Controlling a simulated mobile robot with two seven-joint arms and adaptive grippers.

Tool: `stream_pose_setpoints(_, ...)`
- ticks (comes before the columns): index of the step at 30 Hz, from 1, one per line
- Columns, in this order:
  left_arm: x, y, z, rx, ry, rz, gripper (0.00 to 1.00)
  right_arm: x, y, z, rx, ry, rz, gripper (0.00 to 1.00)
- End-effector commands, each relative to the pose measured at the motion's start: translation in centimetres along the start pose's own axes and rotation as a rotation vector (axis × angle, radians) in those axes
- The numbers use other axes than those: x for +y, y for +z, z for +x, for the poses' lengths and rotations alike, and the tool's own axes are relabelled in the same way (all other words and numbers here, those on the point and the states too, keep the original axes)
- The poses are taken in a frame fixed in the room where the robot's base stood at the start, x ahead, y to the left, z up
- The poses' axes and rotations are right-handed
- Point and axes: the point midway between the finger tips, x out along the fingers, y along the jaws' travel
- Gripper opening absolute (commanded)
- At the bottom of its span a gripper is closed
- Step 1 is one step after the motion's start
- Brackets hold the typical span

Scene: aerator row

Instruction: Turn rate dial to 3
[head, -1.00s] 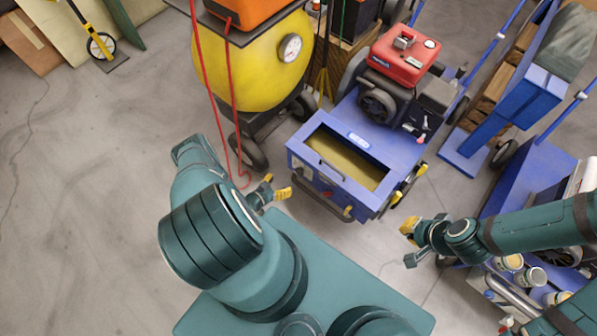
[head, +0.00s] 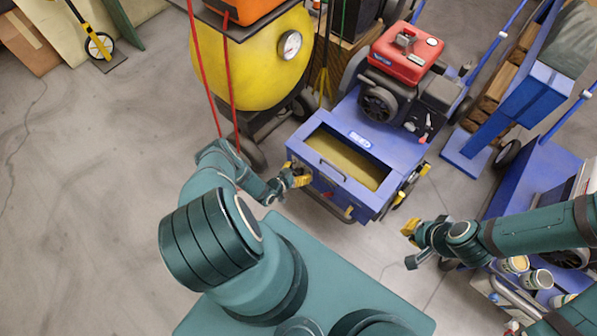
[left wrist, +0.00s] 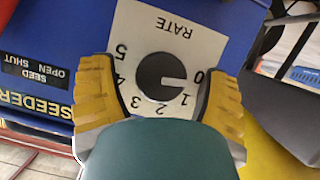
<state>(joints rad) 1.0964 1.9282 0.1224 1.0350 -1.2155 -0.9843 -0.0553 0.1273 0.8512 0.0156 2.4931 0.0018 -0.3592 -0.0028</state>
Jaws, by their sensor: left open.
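The black round rate dial (left wrist: 162,77) is on a white plate marked RATE (left wrist: 172,28), with numbers 0 to 5 around it. The plate appears upside down in the left wrist view. The dial's white mark points right, between 0 and 1. My left gripper (left wrist: 160,88) is open, with one yellow finger on each side of the dial; contact is not clear. In the head view my left gripper (head: 291,178) is at the front left of the blue seeder (head: 350,190) and hides the dial. My right gripper (head: 409,245) is open and empty, right of the seeder.
A SEED OPEN/SHUT label (left wrist: 43,72) is beside the plate. A red engine (head: 405,55) sits on the blue machine. A yellow tank (head: 250,70) with red cords stands behind my left arm. Blue carts and cans (head: 538,279) are at the right.

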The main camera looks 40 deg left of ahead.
Motion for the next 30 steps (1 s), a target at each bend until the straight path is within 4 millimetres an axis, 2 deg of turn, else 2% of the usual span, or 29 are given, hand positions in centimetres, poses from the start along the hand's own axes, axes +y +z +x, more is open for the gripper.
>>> stream_pose_setpoints(1, 0.00, 0.00, -0.02, 0.000, 0.000, 0.000, 0.77, 0.00, 0.00, -0.01, 0.000, 0.000, 0.000, 0.00)
stream_pose_setpoints(7, -0.01, 0.01, -0.03, 0.000, 0.000, 0.000, 0.07, 0.00, 0.00, -0.01, 0.000, 0.000, 0.000, 0.00)
stream_pose_setpoints(17, 0.04, 0.00, -0.02, -0.001, -0.013, 0.033, 0.07, -0.02, 0.02, -0.06, -0.001, 0.000, 0.000, 0.00)
stream_pose_setpoints(30, 0.26, 0.02, 0.03, 0.000, -0.121, 0.298, 0.07, -0.14, 0.06, -0.38, -0.002, 0.000, 0.000, 0.00)
